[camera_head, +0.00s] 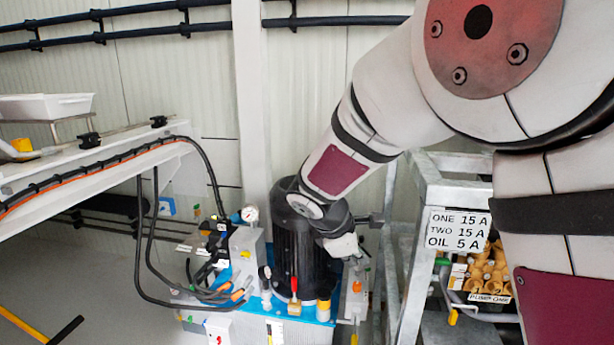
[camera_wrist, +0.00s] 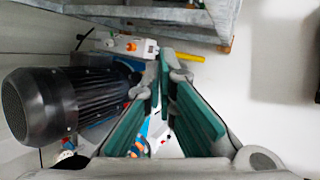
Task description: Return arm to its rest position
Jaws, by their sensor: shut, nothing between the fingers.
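My arm reaches in from the upper right of the head view, bent downward at the elbow, and its wrist hangs in front of the upper part of a black motor (camera_head: 293,250). My gripper is small and partly hidden there, beyond the wrist. In the wrist view my gripper (camera_wrist: 165,75) shows two fingers with teal pads, shut with nothing between them. The black ribbed motor (camera_wrist: 45,105) lies to the left of the fingers in that view. I cannot tell the gap between gripper and motor.
The motor stands on a blue-topped pump unit (camera_head: 262,305) with hoses, a gauge (camera_head: 250,213) and small valves. A grey metal frame (camera_head: 408,260) with a label sign (camera_head: 458,230) stands at right. A white beam (camera_head: 90,170) crosses the left. Floor shows at lower left.

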